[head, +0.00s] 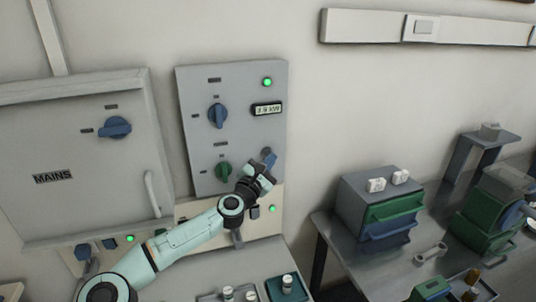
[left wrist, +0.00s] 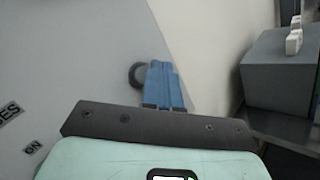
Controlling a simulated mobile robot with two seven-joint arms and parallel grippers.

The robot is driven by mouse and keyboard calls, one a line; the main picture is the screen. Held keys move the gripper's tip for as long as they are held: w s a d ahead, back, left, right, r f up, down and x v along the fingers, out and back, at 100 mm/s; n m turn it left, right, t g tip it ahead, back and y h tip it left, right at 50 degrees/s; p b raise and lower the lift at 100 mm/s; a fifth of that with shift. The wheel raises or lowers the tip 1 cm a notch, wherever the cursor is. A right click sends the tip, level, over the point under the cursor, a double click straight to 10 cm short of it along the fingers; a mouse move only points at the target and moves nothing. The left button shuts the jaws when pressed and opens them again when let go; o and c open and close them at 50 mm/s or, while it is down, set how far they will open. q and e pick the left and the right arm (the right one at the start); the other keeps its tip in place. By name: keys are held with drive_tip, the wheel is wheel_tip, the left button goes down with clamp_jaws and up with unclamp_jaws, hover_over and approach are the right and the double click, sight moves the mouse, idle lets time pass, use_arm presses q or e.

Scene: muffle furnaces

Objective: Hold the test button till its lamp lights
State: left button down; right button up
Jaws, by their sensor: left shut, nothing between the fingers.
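A grey wall panel (head: 240,140) carries a blue knob (head: 217,115), a green knob (head: 222,171), a small display (head: 267,109) and a bright green lamp (head: 267,82). My left gripper (head: 269,157) is at the panel's lower right, in front of its face. In the left wrist view its blue fingers (left wrist: 162,84) are together with nothing between them. A dark round part (left wrist: 138,75), perhaps the test button, shows just left of the fingertips, partly hidden behind them. Whether the fingers touch it I cannot tell. My right gripper is in neither view.
The grey MAINS cabinet (head: 75,160) stands left of the panel. A lower panel has another lit green lamp (head: 272,209). To the right, a grey bench (head: 345,245) holds a drawer box (head: 370,197) and a green machine (head: 487,222). The wall between is clear.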

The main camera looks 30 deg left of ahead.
use_arm(q)
drive_tip(key=shift+w+a, duration=0.1)
idle(0.4)
drive_tip(key=shift+w+a, duration=0.2)
drive_tip(key=shift+a, duration=0.05)
drive_tip(key=shift+w+a, duration=0.3)
drive_tip(key=shift+a, duration=0.05)
idle(0.8)
idle(0.3)
drive_tip(key=shift+s+d+b, duration=0.6)
drive_tip(key=shift+d+b, duration=0.05)
drive_tip(key=shift+b, duration=0.25)
